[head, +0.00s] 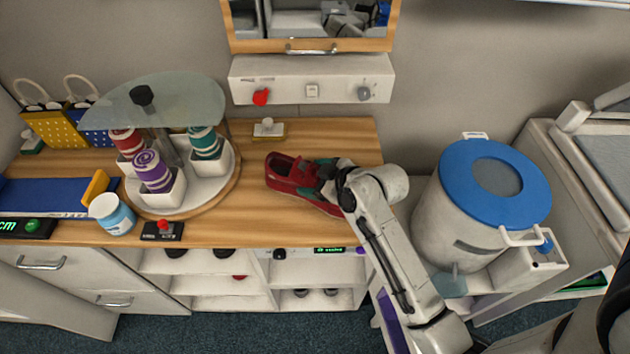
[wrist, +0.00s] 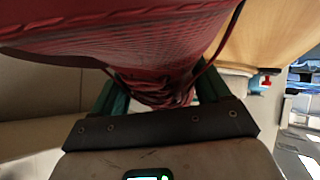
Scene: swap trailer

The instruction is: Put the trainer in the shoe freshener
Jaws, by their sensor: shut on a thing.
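The red trainer (head: 285,174) is over the wooden counter, right of its middle; I cannot tell whether it touches the counter. My gripper (head: 327,177) is shut on the trainer from the right. In the wrist view the trainer (wrist: 120,40) fills the top, with its laced part between the green fingers of my gripper (wrist: 160,95). Which thing is the shoe freshener is not clear. A white drum with a blue lid (head: 455,178) stands right of the counter. Under the counter is an open white shelf unit (head: 215,284) with dark shoes and a small green display.
A round stand (head: 225,192) with several coloured rolls in cups and a glass top is left of the trainer. A blue jar (head: 113,215) and a red-button box (head: 163,230) are near the front edge. A white control panel (head: 312,80) is on the wall.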

